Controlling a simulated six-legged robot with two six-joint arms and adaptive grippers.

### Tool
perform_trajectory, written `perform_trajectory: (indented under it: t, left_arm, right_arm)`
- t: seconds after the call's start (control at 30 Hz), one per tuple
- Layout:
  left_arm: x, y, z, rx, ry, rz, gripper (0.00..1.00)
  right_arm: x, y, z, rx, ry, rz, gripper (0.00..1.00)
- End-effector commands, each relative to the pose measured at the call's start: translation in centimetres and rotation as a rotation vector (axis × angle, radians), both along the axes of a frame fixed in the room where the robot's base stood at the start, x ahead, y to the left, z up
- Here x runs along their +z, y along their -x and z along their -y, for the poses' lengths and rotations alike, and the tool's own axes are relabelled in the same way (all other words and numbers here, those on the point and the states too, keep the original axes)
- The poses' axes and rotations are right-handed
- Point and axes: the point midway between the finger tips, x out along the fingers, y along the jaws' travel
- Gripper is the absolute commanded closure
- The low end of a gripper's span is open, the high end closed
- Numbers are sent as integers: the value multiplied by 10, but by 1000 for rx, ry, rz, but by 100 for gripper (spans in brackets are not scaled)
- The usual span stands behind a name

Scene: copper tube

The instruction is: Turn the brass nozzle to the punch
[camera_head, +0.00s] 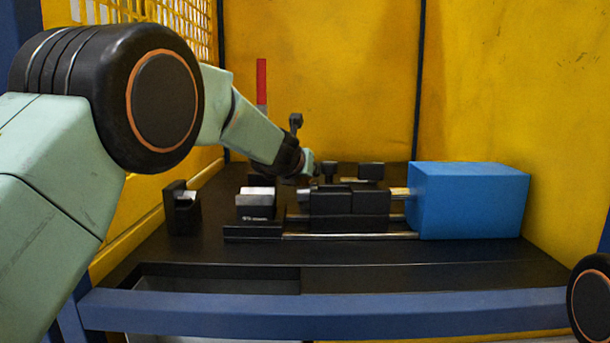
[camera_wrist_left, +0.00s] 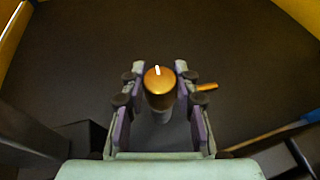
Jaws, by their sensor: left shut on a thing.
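The brass nozzle (camera_wrist_left: 158,88) shows in the left wrist view as a rounded brass-coloured body with a short brass stub sticking out to the right. My left gripper (camera_wrist_left: 160,104) has a finger on each side of it and is shut on it. In the head view my left gripper (camera_head: 307,164) is at the back of the bench, behind the machine; the nozzle cannot be made out there. A machine with black blocks (camera_head: 350,200) stands in front of the gripper. I cannot tell for sure which part is the punch. My right gripper is not in view.
A blue block (camera_head: 470,200) stands at the right end of the machine's metal rods (camera_head: 350,236). Black blocks with light tops (camera_head: 256,203) stand left of it. A red post (camera_head: 261,82) rises behind. The dark bench (camera_head: 450,250) is clear in front; a blue rail (camera_head: 330,312) runs along its front.

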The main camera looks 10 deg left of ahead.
Motion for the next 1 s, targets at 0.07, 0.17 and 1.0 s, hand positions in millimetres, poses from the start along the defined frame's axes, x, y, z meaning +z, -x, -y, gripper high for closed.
perform_trajectory:
  t: [0.07, 0.17, 1.0]
  left_arm:
    - [-2, 0, -1, -31, 2, 3, 100]
    - [-1, 0, -1, -59, 2, 3, 100]
    - [0, 0, 0, -70, 0, 3, 46]
  right_arm:
    - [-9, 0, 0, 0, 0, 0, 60]
    - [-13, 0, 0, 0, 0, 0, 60]
    - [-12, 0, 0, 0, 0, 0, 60]
